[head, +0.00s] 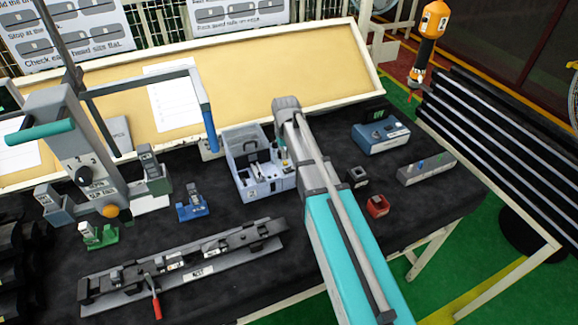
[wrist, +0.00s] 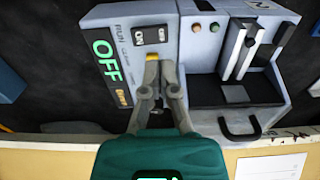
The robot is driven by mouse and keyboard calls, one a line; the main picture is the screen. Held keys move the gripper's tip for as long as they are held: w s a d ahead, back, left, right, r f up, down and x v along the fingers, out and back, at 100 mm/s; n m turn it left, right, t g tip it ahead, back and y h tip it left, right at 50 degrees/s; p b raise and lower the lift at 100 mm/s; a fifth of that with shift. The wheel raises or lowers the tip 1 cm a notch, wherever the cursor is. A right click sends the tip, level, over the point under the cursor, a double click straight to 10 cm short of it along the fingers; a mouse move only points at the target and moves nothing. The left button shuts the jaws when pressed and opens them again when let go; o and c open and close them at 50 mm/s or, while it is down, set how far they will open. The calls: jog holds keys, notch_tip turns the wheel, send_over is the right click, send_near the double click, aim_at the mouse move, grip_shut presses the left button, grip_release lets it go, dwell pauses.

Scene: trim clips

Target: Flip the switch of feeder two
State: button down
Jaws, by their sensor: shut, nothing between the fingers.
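The feeder is a pale grey-blue box (head: 250,180) with an open bin, in the middle of the bench in the head view. In the wrist view its switch panel (wrist: 121,20) shows a green OFF display (wrist: 107,60) and a small black rocker switch (wrist: 150,35) with ON lettering. The feeder's bin (wrist: 277,110) lies right of the panel. In the head view my arm hides the gripper and panel.
A clip fixture rail (head: 190,262) lies at the front left, with a grey press (head: 85,150) behind it. A blue box (head: 380,133), a grey switch bar (head: 427,167) and a red block (head: 377,206) stand right of my arm. A slanted board (head: 300,70) borders the back.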

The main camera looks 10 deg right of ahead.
jog(key=shift+r+p, duration=0.35)
jog(key=shift+r, duration=0.2)
jog(key=s+d+f+m+b, duration=0.1)
jog(key=s+d, duration=0.2)
jog(key=s, duration=0.7)
jog(key=s+d+f+m+b, duration=0.1)
jog(key=s+d, duration=0.3)
jog(key=s, duration=0.6)
jog(key=shift+d+f+m+b, duration=0.25)
jog(key=shift+m+b, duration=0.05)
jog(key=shift+m, duration=0.2)
